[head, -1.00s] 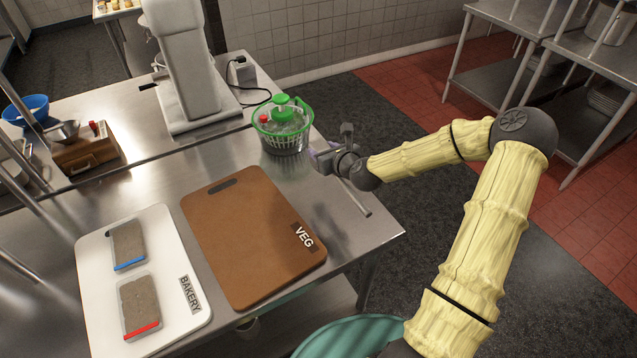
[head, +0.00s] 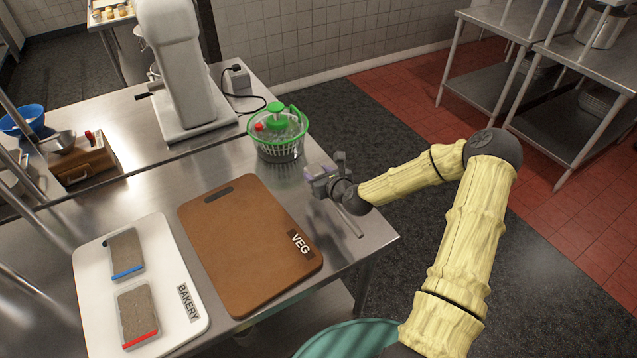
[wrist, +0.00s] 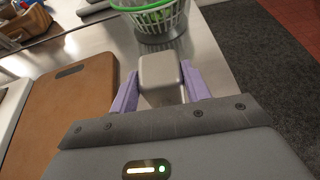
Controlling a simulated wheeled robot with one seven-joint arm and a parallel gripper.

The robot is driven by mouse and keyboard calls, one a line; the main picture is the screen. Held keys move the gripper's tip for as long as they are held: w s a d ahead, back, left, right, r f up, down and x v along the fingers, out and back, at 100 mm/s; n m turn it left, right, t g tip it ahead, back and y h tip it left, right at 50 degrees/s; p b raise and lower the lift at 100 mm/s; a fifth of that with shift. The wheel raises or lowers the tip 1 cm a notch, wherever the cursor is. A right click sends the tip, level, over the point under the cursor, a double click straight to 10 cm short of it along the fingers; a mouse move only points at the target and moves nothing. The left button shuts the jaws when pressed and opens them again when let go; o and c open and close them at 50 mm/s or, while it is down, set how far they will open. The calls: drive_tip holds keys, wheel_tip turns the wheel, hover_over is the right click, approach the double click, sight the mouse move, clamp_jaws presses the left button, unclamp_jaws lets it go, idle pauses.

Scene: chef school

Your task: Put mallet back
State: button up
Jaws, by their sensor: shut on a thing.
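My gripper (head: 318,182) is over the right end of the steel table. Its purple fingers (wrist: 125,95) are shut on the mallet, whose grey, block-shaped metal head (wrist: 160,76) shows between them in the wrist view. In the head view the mallet is small and partly hidden by the gripper. A thin grey bar (head: 352,222), apparently its handle, slants from the gripper towards the table's right corner. I cannot tell its exact height above the table.
A green-lidded salad spinner (head: 278,148) stands just beyond the gripper. The brown VEG board (head: 245,240) and white BAKERY board (head: 180,265) lie to the left. A mixer (head: 180,70) and wooden box (head: 85,163) stand farther back. Bare steel separates the gripper and VEG board.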

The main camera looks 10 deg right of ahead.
drive_tip(key=shift+f+p, duration=0.45)
drive_tip(key=shift+f, duration=1.35)
drive_tip(key=shift+f, duration=0.1)
drive_tip(key=o, duration=1.3)
drive_tip(key=shift+o, duration=0.2)
drive_tip(key=shift+s+d, duration=0.1)
drive_tip(key=b+v, duration=0.2)
drive_tip(key=v, duration=0.9)
drive_tip(key=shift+s+r, duration=0.25)
drive_tip(key=shift+s, duration=0.05)
drive_tip(key=shift+s+d, duration=0.1)
drive_tip(key=shift+s, duration=0.05)
